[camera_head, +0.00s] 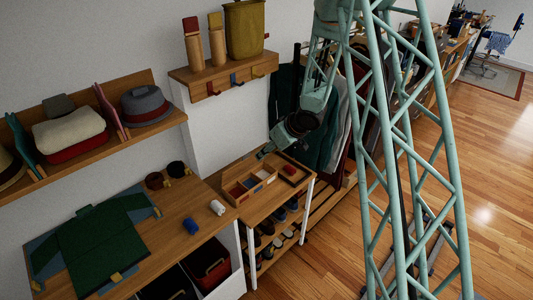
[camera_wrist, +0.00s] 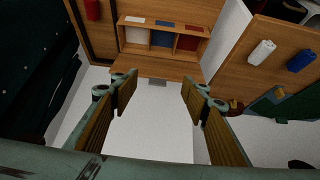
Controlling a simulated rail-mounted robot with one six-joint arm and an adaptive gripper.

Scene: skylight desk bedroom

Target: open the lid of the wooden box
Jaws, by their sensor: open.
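The wooden box (camera_head: 252,190) stands on the small wooden table, its compartments with red, white and blue contents exposed. Its lid (camera_head: 239,167) is raised along the wall side, tilted up from the box. In the wrist view, the box (camera_wrist: 186,28) is at the top, with the lid (camera_wrist: 150,66) below it and a small grey tab (camera_wrist: 157,83) on the lid's edge. My gripper (camera_head: 264,152) is near the lid's far right end. In the wrist view my gripper (camera_wrist: 158,92) is open and empty, its fingers on both sides of the tab. I cannot tell whether it touches the lid.
A red item (camera_head: 289,170) lies right of the box. A white roll (camera_head: 217,207) and blue roll (camera_head: 191,226) lie on the desk to the left. The hooked shelf (camera_head: 225,72) is above; hanging clothes (camera_head: 284,105) are behind my gripper.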

